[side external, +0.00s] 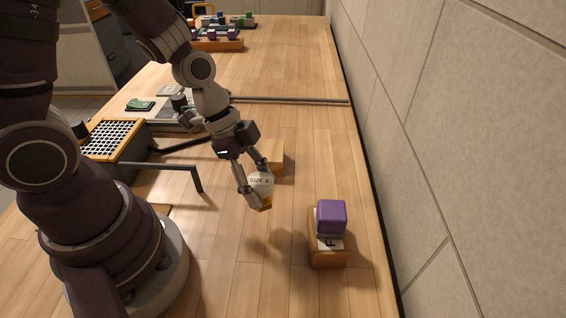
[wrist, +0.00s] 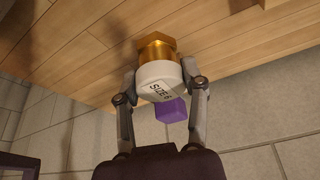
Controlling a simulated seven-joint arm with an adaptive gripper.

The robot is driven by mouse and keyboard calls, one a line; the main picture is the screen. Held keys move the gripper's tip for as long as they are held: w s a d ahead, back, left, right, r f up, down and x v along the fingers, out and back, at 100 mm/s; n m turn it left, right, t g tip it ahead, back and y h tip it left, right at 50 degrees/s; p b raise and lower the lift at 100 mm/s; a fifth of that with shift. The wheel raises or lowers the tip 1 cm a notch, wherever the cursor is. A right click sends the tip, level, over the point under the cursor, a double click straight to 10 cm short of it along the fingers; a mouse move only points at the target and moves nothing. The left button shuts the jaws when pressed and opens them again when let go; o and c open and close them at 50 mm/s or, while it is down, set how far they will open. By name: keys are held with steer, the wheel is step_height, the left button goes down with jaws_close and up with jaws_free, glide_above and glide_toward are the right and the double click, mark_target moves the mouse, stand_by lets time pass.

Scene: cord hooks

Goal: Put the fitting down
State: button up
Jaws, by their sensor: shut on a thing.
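The fitting (side external: 261,183) is a white cylinder marked with "SIZE" lettering, with a brass hex part at one end. My gripper (side external: 256,190) is shut on it in the side external view and holds it tilted above the wooden table. In the wrist view the white band of the fitting (wrist: 158,80) sits between the two fingers (wrist: 160,84), with the brass end (wrist: 157,48) beyond it. The fitting's shadow falls on the table, apart from it.
A purple cube (side external: 332,217) sits on a wooden block labelled "F" (side external: 329,257) to the right. Another wooden block (side external: 273,156) stands behind my gripper. A dark bent rod (side external: 182,167) and a white grid-topped box (side external: 115,139) are at left. A wall closes the right side.

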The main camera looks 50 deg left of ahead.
steer(key=s+d+r+m+g, duration=0.3)
steer(key=s+d+m+g, duration=0.2)
steer(key=s+d+m, duration=0.6)
steer(key=f, duration=0.2)
steer(key=w+d+f+m, duration=0.1)
steer(key=f, duration=0.2)
steer(key=d+f+m, duration=0.1)
steer(key=f, duration=0.2)
steer(key=shift+w, duration=0.3)
steer(key=shift+f, duration=0.1)
steer(key=o, duration=1.2)
